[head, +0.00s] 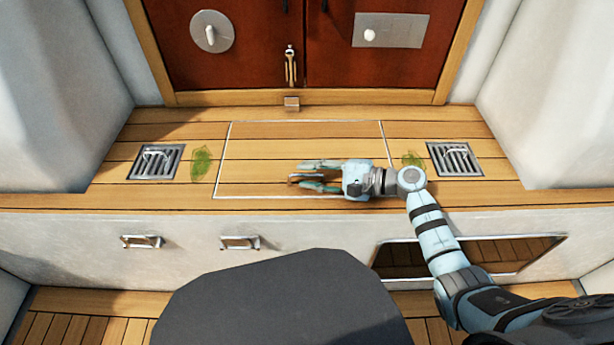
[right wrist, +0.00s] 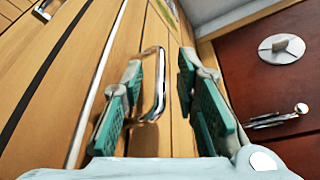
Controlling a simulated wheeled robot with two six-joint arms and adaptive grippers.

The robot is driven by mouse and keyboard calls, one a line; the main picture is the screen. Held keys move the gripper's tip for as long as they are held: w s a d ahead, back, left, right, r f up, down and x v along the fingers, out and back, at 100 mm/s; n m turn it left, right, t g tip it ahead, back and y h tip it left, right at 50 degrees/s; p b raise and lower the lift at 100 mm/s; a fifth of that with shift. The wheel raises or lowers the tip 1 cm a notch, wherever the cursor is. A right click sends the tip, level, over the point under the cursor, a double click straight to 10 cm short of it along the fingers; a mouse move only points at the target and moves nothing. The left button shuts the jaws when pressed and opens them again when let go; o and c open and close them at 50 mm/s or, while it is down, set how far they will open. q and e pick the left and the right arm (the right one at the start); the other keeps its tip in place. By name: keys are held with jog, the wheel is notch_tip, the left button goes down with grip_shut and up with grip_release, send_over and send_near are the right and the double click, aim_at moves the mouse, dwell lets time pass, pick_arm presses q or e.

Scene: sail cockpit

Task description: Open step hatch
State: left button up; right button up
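The step hatch (head: 262,157) is a shut panel outlined in white in the wooden step, flush with the planks around it. A shiny metal handle (right wrist: 158,85) stands up from the planks in the right wrist view. My right gripper (head: 307,175) is low over the right part of the hatch, fingers pointing left. Its teal fingers are open, and in the right wrist view the handle shows between them, closer to the left finger. I cannot tell whether a finger touches it. My left gripper is not in view.
Metal grates (head: 156,162) and (head: 455,159) with handles flank the hatch. Dark red doors (head: 235,60) with a latch (head: 291,66) stand behind. White walls close both sides. Drawer handles (head: 142,241) and a dark opening (head: 400,259) are on the step's front.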

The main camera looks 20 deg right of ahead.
jog(key=shift+w+a+f, duration=0.1)
jog(key=shift+w+a, duration=0.2)
jog(key=shift+a, duration=0.2)
jog(key=shift+c, duration=0.2)
grip_shut()
